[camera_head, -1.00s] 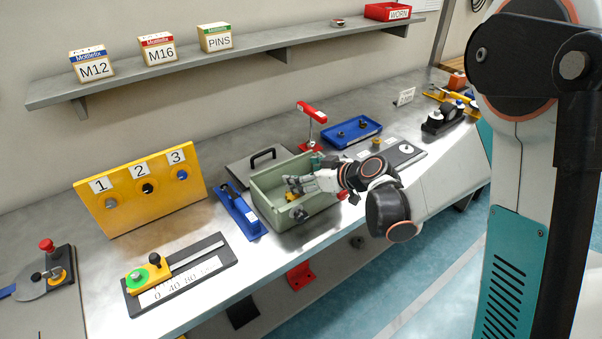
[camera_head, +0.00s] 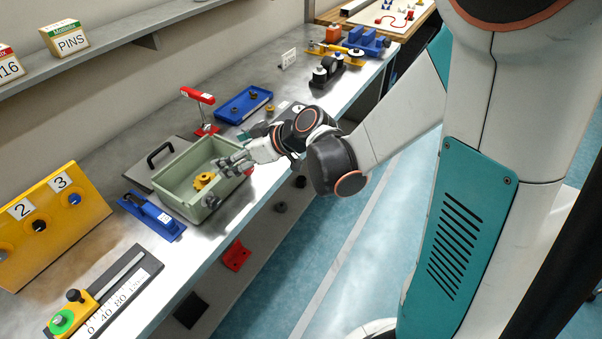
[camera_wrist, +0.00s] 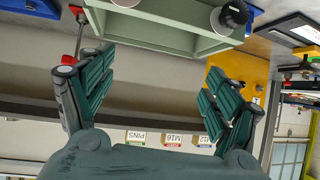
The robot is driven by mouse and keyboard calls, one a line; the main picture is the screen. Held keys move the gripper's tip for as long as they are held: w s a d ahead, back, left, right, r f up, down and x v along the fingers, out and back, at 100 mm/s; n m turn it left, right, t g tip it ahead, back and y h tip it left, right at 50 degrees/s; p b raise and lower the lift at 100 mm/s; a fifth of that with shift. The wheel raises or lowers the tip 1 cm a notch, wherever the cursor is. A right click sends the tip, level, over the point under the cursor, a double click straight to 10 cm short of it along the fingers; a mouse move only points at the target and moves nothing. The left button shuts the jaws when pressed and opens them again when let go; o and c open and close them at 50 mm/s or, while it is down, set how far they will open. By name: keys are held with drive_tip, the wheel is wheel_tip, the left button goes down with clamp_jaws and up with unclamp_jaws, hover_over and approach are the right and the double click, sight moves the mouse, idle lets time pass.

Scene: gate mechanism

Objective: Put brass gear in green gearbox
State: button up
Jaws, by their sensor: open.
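The brass gear (camera_head: 203,180) lies inside the green gearbox (camera_head: 190,211), on its floor, in the head view. The gearbox is an open-topped pale green box on the bench, with a dark round knob (camera_head: 211,201) on its front wall. My gripper (camera_head: 224,166) is at the gearbox's right side, near the rim, and is apart from the gear. In the wrist view my gripper (camera_wrist: 150,85) has its two fingers wide apart with nothing between them. The gearbox wall (camera_wrist: 160,35) shows there beyond the fingers; the gear is not visible in that view.
A grey lid with a black handle (camera_head: 160,154) lies behind the gearbox. A red clamp (camera_head: 205,112) and a blue tray (camera_head: 243,104) stand behind and to the right. A blue fixture (camera_head: 152,215) is close on the left. The bench's front edge is near the gearbox.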

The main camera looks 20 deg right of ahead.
drive_tip(key=s+d+r+m+h, duration=0.2)
drive_tip(key=s+d, duration=0.1)
drive_tip(key=s, duration=0.4)
drive_tip(key=s+d+r+m+h, duration=0.3)
drive_tip(key=s, duration=0.4)
drive_tip(key=s+d+r+m+g+h, duration=0.1)
drive_tip(key=s+d+r+m+h, duration=0.1)
drive_tip(key=s, duration=0.5)
drive_tip(key=shift+s+d+r+m+h, duration=0.2)
drive_tip(key=shift+d+m+h, duration=0.35)
drive_tip(key=shift+d, duration=0.55)
